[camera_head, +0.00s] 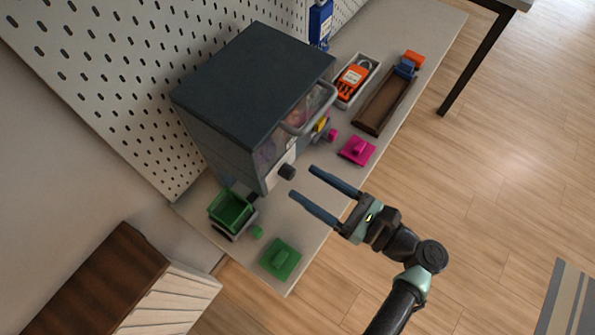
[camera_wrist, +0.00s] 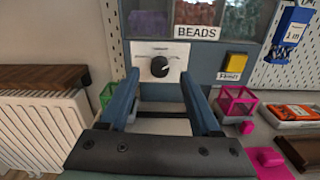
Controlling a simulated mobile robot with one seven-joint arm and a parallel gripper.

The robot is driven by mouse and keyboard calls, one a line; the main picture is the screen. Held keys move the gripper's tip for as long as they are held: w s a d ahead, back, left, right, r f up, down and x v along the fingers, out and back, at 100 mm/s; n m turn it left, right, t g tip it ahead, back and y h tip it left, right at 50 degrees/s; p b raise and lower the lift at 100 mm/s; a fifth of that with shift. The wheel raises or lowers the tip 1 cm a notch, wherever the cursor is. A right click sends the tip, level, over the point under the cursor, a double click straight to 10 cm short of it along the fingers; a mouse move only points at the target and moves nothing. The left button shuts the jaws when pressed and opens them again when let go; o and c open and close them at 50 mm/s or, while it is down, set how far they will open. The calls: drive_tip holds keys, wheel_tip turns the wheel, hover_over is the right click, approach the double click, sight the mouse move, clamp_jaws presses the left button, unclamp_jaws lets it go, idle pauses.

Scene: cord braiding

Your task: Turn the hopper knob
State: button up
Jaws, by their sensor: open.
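The hopper (camera_head: 250,85) is a dark box-shaped machine with a clear window, standing on a narrow table against a pegboard. Its black knob (camera_head: 287,172) sticks out low on the front, on a white plate. In the wrist view the knob (camera_wrist: 159,67) has a pale pointer mark and sits below a "BEADS" label (camera_wrist: 197,32). My gripper (camera_head: 302,182) is open and empty, its two fingers level and pointing at the knob. In the wrist view the gripper (camera_wrist: 162,82) has a finger on each side of the knob's line, apart from it.
A green bin (camera_head: 232,212) and green block (camera_head: 281,259) lie left of the knob. A magenta bin (camera_wrist: 237,101) and magenta block (camera_head: 357,151) lie right. A yellow button (camera_wrist: 236,61) is on the hopper. An orange packet (camera_head: 354,77) and brown tray (camera_head: 382,108) lie farther right.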

sight(293, 175)
drive_tip(key=shift+x, duration=1.75)
clamp_jaws()
